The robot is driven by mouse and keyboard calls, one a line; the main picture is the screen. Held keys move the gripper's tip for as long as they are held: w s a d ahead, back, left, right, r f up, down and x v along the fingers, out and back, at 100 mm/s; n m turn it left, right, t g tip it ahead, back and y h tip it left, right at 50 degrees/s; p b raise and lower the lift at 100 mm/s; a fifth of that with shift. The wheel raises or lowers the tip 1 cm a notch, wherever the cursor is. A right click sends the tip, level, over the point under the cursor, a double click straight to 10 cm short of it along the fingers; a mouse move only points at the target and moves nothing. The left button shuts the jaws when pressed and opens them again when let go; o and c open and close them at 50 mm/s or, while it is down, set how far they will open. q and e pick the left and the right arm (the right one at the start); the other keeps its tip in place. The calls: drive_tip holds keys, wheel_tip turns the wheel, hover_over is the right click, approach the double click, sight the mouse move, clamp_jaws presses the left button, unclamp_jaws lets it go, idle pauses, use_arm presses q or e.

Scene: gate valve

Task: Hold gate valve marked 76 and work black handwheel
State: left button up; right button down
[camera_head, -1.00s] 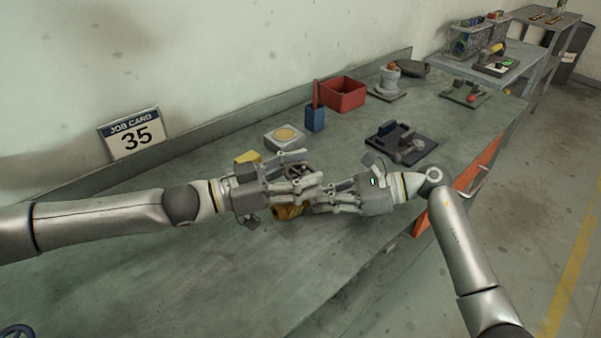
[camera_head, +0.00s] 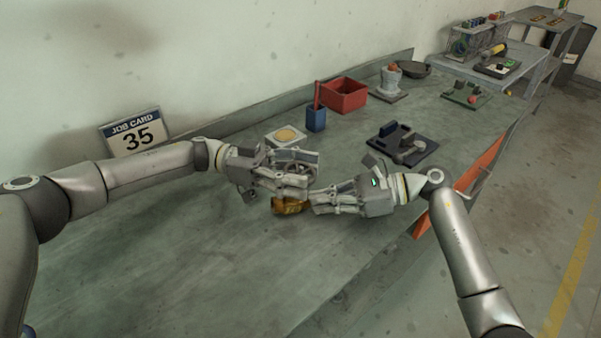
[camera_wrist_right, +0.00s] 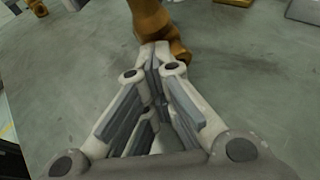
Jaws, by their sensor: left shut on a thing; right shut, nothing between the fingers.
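The brass gate valve (camera_head: 290,206) lies on the bench between my grippers, mostly covered by their fingers. It also shows at the top of the right wrist view (camera_wrist_right: 152,20). No number on it can be read. A small part of the dark handwheel (camera_head: 301,168) shows among the fingers of my left gripper (camera_head: 308,174). That gripper is shut on the handwheel, above the valve body. My right gripper (camera_head: 316,200) is shut and empty. Its fingertips (camera_wrist_right: 156,52) are right at the brass body; whether they touch cannot be told.
Behind the grippers are a pad with a yellow disc (camera_head: 286,136), a blue holder (camera_head: 316,121), a red bin (camera_head: 343,96) and a dark fixture (camera_head: 401,144). The bench front left is clear.

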use_arm(q)
drive_tip(key=shift+d+f+m+g, duration=0.1)
drive_tip(key=shift+m+g, duration=0.5)
drive_tip(key=shift+g, duration=0.2)
idle(0.6)
drive_tip(key=o, duration=1)
drive_tip(key=shift+w, duration=0.1)
drive_tip(key=shift+o, duration=0.2)
drive_tip(key=v, duration=1.2)
drive_tip(key=shift+r, duration=0.25)
